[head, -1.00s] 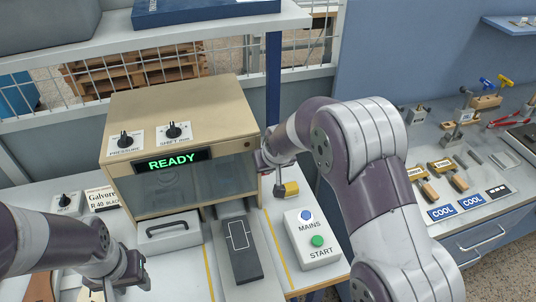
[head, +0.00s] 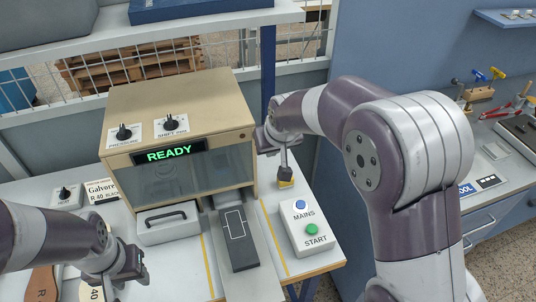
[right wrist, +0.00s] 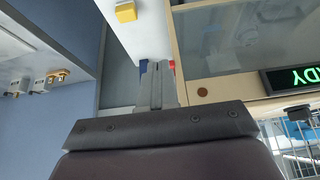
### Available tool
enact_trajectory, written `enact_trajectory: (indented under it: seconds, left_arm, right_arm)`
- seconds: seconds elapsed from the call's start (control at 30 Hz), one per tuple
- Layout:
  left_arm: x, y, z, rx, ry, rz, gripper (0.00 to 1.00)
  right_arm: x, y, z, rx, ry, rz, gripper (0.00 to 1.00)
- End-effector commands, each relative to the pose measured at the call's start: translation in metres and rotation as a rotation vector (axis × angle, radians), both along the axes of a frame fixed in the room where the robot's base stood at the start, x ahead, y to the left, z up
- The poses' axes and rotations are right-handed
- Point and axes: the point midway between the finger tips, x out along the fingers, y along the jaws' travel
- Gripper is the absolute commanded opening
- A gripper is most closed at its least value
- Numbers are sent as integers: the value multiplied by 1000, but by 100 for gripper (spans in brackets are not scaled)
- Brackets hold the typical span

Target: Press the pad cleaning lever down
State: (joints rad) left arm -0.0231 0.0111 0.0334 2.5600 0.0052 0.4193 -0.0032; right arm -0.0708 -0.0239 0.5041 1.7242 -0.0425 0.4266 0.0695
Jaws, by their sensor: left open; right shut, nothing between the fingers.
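The yellow block also shows at the top of the right wrist view (right wrist: 125,12). My right gripper (head: 267,140) is beside the machine's right front edge, above and left of the block and apart from it. Its closed, empty fingers show in the right wrist view (right wrist: 158,85). My left gripper (head: 132,268) is open and empty at the lower left.
The beige machine (head: 180,105) shows READY. A dark pad slide (head: 236,240) extends from its front, beside a grey drawer (head: 168,223). A MAINS and START button box (head: 306,228) stands right of the slide. A tool bench is at the far right.

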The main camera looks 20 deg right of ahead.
Motion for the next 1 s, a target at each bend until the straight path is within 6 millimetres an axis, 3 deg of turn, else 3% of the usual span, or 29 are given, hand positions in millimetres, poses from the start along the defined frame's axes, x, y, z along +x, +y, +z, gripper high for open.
enact_trajectory:
  seconds: [0.23, 1.0]
  left_arm:
    - [0, 0, -5, 0, 0, 0, 43]
    - [0, 0, -4, 0, 0, 0, 43]
  right_arm:
    - [-14, 0, 18, 0, -1, 1, 0]
    - [-15, -1, 20, -1, -2, 2, 0]
